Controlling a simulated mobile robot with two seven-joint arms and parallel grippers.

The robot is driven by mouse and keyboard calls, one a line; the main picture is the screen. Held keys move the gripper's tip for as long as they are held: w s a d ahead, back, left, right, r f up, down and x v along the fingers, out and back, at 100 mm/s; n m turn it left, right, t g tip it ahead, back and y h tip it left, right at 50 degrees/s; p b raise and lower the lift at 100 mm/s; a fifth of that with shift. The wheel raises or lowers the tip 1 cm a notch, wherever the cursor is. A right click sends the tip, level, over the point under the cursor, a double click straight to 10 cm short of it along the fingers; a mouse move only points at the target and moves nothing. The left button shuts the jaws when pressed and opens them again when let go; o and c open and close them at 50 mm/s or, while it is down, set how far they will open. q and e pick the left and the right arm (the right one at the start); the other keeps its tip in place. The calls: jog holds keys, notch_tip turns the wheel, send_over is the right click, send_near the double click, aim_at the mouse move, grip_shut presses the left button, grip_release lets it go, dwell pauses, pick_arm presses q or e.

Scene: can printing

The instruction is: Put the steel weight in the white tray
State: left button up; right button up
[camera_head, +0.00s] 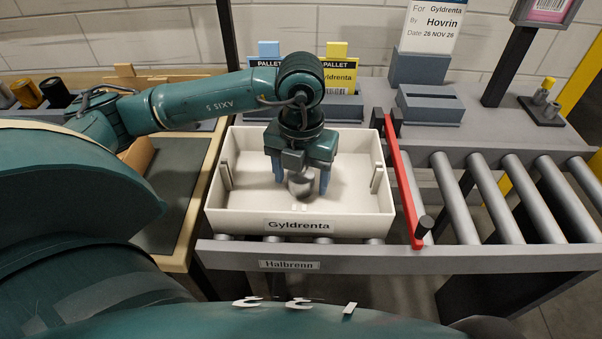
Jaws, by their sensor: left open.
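The white tray (230,222) labelled Gyldrenta sits on the roller conveyor at the middle of the head view. The steel weight (300,186), a small grey metal piece, is inside the tray near its middle. My left gripper (300,190) reaches down into the tray from above. Its blue fingers are open, one on each side of the weight. The gripper partly hides the weight, and I cannot tell whether a finger touches it. My right gripper is not in view.
A red bar (401,185) stands just right of the tray, with bare rollers (500,195) beyond it. Blue and yellow pallet cards (338,68) stand behind the tray. A grey slotted block (430,104) is at the back right. A bench with a dark mat (178,180) lies left.

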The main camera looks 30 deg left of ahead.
pick_arm(q)
jog(key=shift+r, duration=0.6)
notch_tip(320, 180, up, 11)
jog(key=shift+r, duration=0.1)
jog(key=shift+s, duration=0.1)
